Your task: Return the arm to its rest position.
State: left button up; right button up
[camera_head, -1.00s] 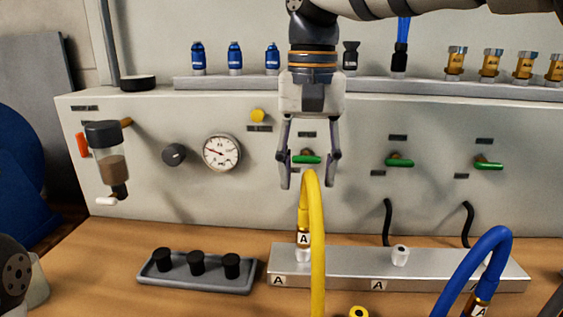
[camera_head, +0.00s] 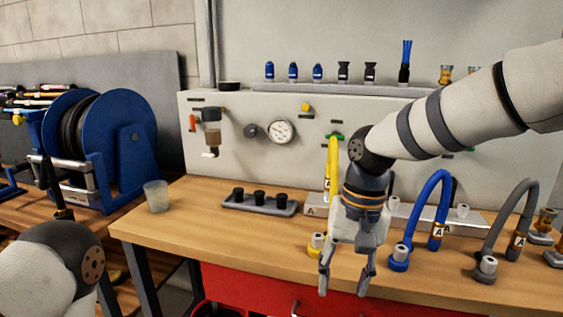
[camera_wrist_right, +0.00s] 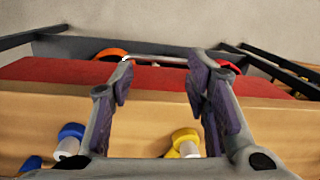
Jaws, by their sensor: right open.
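My right arm (camera_head: 455,115) comes in from the right in the head view. My right gripper (camera_head: 344,285) hangs pointing down over the front edge of the wooden bench (camera_head: 205,225), in front of the hoses. Its fingers are apart with nothing between them, as the right wrist view also shows (camera_wrist_right: 165,90). A rounded part of my left arm (camera_head: 50,265) shows at the lower left of the head view; the left gripper is out of frame.
The yellow hose (camera_head: 332,160), blue hose (camera_head: 424,195) and grey hose (camera_head: 524,190) arch up behind and right of the gripper. A tray with black caps (camera_head: 240,207) and a clear cup (camera_head: 156,196) stand left. A blue reel (camera_head: 120,150) is at far left.

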jog(key=s+d+f+g+y, duration=0.1)
jog(key=s+f, duration=0.5)
jog(key=f, duration=0.5)
jog(key=s+d+f, duration=0.1)
jog(key=s+f, duration=0.6)
jog(key=f, duration=0.3)
jog(key=s+d+f, duration=0.2)
jog(key=s+d, duration=0.1)
jog(key=s, duration=0.4)
jog(key=s+d+f+h, duration=0.1)
jog(key=s+d+f, duration=0.1)
jog(key=s, duration=0.5)
jog(key=s+d+f+n+h, duration=0.1)
jog(key=s+d+f, duration=0.1)
jog(key=s+d, duration=0.3)
jog(key=shift+s+f, duration=0.3)
jog(key=shift+s, duration=0.95)
